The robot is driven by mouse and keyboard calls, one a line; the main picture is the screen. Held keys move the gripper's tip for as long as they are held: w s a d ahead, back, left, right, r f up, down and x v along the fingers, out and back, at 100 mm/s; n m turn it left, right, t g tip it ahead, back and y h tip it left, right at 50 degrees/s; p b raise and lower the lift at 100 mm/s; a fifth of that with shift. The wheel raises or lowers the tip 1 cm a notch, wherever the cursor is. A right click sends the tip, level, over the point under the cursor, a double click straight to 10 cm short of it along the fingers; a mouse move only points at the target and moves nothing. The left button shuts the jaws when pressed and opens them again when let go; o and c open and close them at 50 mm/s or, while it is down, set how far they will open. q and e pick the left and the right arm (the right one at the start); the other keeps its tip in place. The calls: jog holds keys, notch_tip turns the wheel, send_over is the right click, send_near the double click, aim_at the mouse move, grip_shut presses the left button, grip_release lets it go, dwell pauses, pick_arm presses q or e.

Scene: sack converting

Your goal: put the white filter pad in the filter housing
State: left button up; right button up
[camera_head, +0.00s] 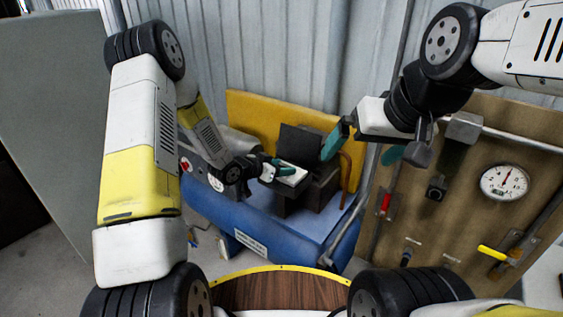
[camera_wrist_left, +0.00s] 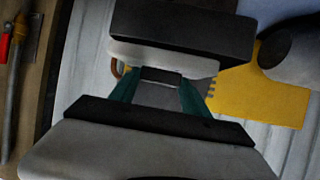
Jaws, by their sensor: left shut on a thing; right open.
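The white filter pad (camera_head: 293,178) is held flat in my left gripper (camera_head: 279,168), at the dark filter housing. In the left wrist view the pad (camera_wrist_left: 150,54) shows as a pale slab at the ends of the teal fingers, close against a black part of the housing (camera_wrist_left: 185,27). The housing has an upright dark lid (camera_head: 300,143) behind the pad and a dark body below it. I cannot tell whether the pad touches the housing. My right gripper (camera_head: 365,148) is open and empty, up and to the right of the housing.
The housing stands on a blue tank (camera_head: 232,219) in front of a yellow panel (camera_head: 252,108). A thin copper pipe (camera_head: 347,180) rises beside the housing. At the right is a brown board with a gauge (camera_head: 505,183) and red and yellow valve handles.

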pick_arm(q)
jog(key=shift+w+a+f, duration=0.1)
jog(key=shift+w, duration=1)
jog(key=shift+w+f, duration=0.1)
jog(key=shift+f, duration=1.65)
jog(key=shift+f, duration=0.1)
jog(key=shift+f, duration=0.5)
jog(key=o, duration=1.3)
